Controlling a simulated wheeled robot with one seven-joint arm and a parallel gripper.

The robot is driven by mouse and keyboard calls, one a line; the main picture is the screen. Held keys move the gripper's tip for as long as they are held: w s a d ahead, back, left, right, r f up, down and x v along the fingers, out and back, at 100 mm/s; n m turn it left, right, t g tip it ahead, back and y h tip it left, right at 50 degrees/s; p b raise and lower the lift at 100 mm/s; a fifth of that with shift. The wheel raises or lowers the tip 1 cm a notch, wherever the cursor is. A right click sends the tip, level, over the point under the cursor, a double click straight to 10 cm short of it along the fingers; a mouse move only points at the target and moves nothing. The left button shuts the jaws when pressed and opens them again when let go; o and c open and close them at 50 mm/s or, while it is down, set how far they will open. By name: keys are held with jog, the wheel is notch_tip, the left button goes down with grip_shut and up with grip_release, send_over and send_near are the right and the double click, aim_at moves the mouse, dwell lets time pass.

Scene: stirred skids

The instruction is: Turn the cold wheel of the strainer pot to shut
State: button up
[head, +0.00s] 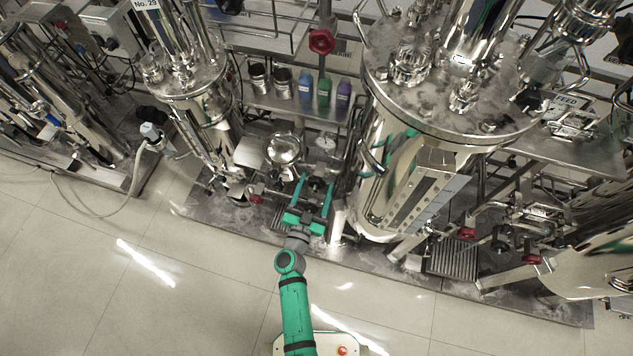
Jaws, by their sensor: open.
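My gripper (316,182) is open, with its two green fingers pointing up the picture into the pipework between two steel vessels. A small dark hand wheel (317,184) shows between the fingertips; I cannot tell whether they touch it. No label marks it as the cold wheel. A shiny round pot (283,149), possibly the strainer pot, is just above and left of the fingers. A small red wheel (256,198) sits low to the left of my gripper. How far any wheel is turned cannot be seen.
A large steel vessel (375,190) stands close on the right, a slimmer one (215,125) on the left. Bottles (324,90) and tins stand on a shelf behind. A red wheel (321,41) is higher up. The tiled floor (200,280) in front is clear.

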jog(key=shift+x, duration=0.8)
jog(key=shift+w, duration=0.1)
jog(key=c, duration=1)
